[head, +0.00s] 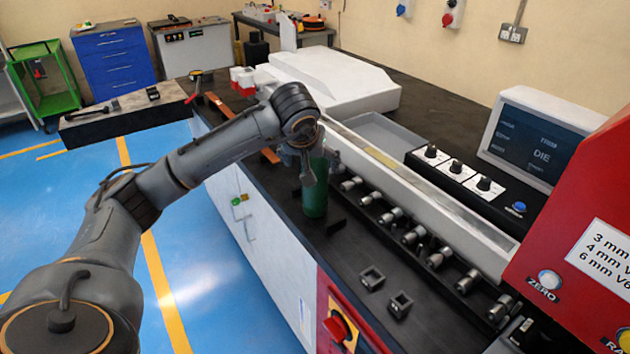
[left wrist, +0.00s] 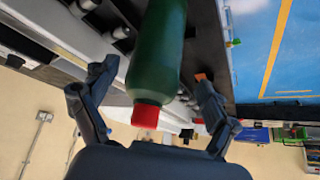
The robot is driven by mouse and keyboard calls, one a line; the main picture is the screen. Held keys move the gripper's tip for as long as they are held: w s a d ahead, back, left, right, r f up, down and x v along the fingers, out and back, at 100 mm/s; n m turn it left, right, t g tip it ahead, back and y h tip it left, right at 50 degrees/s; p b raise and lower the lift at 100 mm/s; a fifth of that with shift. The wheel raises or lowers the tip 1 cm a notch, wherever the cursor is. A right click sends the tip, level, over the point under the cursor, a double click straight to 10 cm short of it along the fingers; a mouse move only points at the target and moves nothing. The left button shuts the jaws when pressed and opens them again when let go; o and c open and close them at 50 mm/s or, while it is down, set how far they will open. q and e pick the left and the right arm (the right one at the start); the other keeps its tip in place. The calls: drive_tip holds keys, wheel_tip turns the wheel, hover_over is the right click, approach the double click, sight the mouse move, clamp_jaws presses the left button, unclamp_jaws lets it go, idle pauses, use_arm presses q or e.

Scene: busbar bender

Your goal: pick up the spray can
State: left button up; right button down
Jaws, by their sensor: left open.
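The spray can is a green cylinder (head: 315,198) standing upright on the dark machine bench in the head view, its upper part partly hidden by my gripper. In the left wrist view the green can (left wrist: 158,50) shows with its red cap (left wrist: 147,114) towards the gripper's palm. My left gripper (head: 320,168) is at the upper part of the can. In the left wrist view the open fingers of my left gripper (left wrist: 154,76) lie one on each side of the can, with visible gaps. My right gripper is not in view.
A row of metal cylinders (head: 413,235) in a rack lies right of the can. Two small square blocks (head: 400,304) sit in front on the bench. A red control panel (head: 575,230) and a screen (head: 532,140) stand at the right. Red-and-white items (head: 243,82) stand behind.

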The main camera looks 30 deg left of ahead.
use_arm(q)
drive_tip(key=x, duration=0.1)
drive_tip(key=p+x, duration=0.1)
drive_tip(key=x, duration=0.1)
drive_tip(key=p+x, duration=0.1)
drive_tip(key=x, duration=0.1)
drive_tip(key=shift+d, duration=0.35)
drive_tip(key=shift+r, duration=0.1)
drive_tip(key=c, duration=1.5)
